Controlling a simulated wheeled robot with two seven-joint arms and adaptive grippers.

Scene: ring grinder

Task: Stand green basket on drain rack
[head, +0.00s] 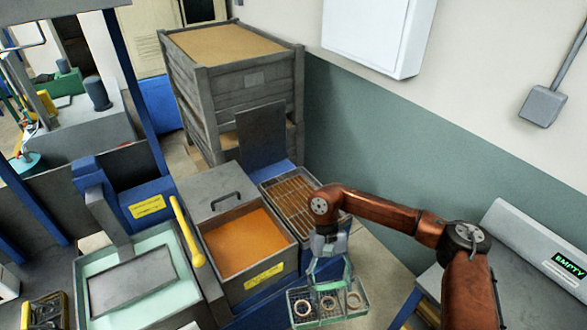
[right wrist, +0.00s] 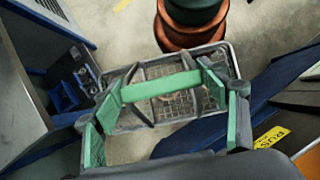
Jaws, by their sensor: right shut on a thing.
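The green basket is a wire mesh tray (head: 356,309) with a tall green handle (head: 346,270), and rings lie in it. My right gripper (head: 328,250) is shut on the handle and holds the basket upright, in front of and below the drain rack. In the right wrist view the green handle (right wrist: 160,88) crosses close to the camera, with the mesh basket (right wrist: 185,103) under it. The drain rack (head: 280,187) is a slatted metal rack behind the basket, right of the orange tank, and my right arm covers part of its right edge. My left gripper is not in view.
An orange-filled tank (head: 292,255) stands left of the rack, with a yellow handle (head: 187,232) beside it. A pale green bath (head: 183,285) is farther left. A grey bench with an EMPTY display (head: 569,265) is at right. Stacked grey crates (head: 243,88) stand behind.

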